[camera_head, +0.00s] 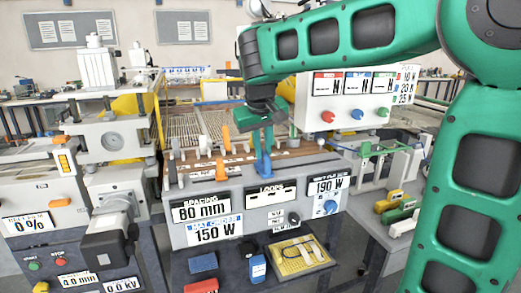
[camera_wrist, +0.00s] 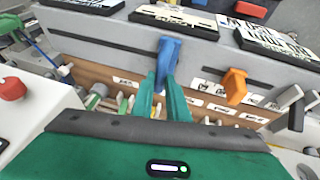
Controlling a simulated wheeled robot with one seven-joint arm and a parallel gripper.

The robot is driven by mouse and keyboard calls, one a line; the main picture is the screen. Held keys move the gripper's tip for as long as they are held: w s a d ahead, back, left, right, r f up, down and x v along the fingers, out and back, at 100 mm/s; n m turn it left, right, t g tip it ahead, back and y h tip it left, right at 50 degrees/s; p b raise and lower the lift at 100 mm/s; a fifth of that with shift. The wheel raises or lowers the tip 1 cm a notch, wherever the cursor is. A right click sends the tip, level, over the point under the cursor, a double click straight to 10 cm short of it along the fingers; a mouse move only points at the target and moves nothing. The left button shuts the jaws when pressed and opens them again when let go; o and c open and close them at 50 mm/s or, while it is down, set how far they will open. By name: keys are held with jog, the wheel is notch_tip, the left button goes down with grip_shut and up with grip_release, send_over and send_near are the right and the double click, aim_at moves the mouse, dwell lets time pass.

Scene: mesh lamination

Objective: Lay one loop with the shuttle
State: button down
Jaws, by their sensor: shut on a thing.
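A blue upright piece, apparently the shuttle (camera_head: 263,160), stands at the front of the brown rail (camera_head: 205,172) behind the control panel. My gripper (camera_head: 264,122) reaches down from above and is shut on its upper part. In the wrist view my green gripper fingers (camera_wrist: 163,95) close on the blue shuttle (camera_wrist: 169,52). The LOOPS display (camera_head: 268,195) shows only dashes.
White pegs (camera_head: 202,145) line the rail close to my gripper. A mesh bed (camera_head: 185,125) lies behind it. A box with red, blue and green knobs (camera_head: 352,105) stands behind on the right. A grey press (camera_head: 108,135) stands left. A yellow tray (camera_head: 297,256) sits below the panel.

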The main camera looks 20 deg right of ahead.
jog(key=shift+a, duration=0.35)
jog(key=c, duration=1.7)
grip_release()
jog(key=v, duration=1)
jog(key=shift+s+r, duration=0.1)
jog(key=shift+r, duration=0.2)
